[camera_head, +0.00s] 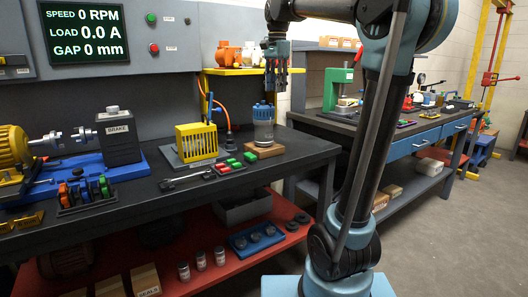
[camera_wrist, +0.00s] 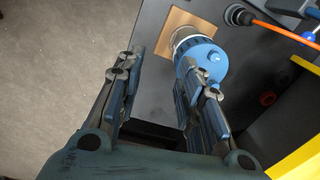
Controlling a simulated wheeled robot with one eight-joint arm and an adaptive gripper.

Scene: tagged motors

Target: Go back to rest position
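My gripper (camera_head: 276,90) hangs fingers down above the bench, over a clear jar with a blue cap (camera_head: 263,113). The jar stands upright on a small wooden block (camera_head: 266,152) near the right end of the bench. In the wrist view my gripper (camera_wrist: 170,70) has its fingers spread apart with nothing between them. The jar's blue cap (camera_wrist: 203,62) shows there beside and beyond the right finger. The gripper appears apart from the jar. My arm is raised at the right of the head view.
A yellow slotted guard (camera_head: 197,142), a tray with green and red pieces (camera_head: 232,165) and a blue motor rig (camera_head: 90,170) share the dark bench. Open floor (camera_head: 450,240) lies at right.

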